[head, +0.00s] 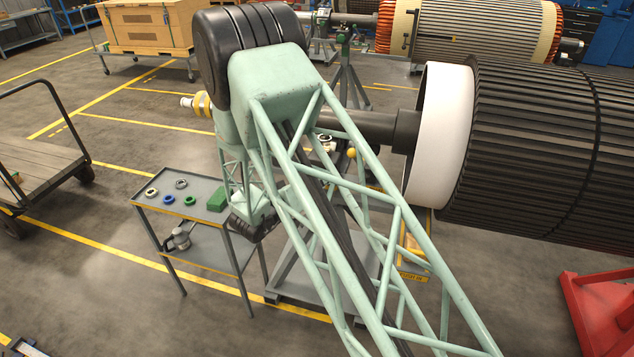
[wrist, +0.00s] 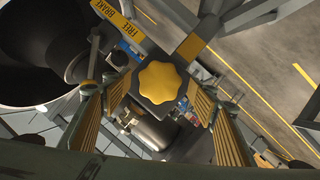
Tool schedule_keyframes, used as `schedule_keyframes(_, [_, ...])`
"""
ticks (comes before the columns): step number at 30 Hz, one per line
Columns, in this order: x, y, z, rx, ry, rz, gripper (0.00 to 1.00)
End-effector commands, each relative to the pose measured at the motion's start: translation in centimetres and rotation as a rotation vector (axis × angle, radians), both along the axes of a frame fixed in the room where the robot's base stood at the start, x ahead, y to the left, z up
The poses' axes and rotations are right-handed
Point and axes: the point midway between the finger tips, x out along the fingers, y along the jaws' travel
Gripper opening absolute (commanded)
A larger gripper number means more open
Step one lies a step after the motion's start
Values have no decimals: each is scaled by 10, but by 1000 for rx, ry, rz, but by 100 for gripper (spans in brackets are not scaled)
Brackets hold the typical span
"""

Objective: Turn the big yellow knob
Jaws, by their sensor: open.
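The big yellow knob (wrist: 160,82) has a lobed, star-like rim and shows face-on in the middle of the wrist view. It sits on a dark block. My gripper (wrist: 159,98) is open, with one ribbed yellow finger pad to the left of the knob and one to the right. Gaps show between the pads and the knob, and I cannot tell any contact. In the head view my green lattice arm covers the middle, and I cannot make out the gripper's fingers or this knob there.
A yellow plate marked FREE and BRAKE (wrist: 120,18) lies close above the knob. A large dark ribbed rotor (head: 540,140) with a white collar stands at the right. A grey trolley (head: 205,235) with small rings is left of my arm. Floor at the lower left is mostly clear.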

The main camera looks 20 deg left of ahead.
Motion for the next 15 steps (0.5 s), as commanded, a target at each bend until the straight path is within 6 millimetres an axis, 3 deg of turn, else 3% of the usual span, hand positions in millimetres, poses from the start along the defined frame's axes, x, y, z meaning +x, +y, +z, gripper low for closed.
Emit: schedule_keyframes(15, [-66,12,23,0,0,1,54])
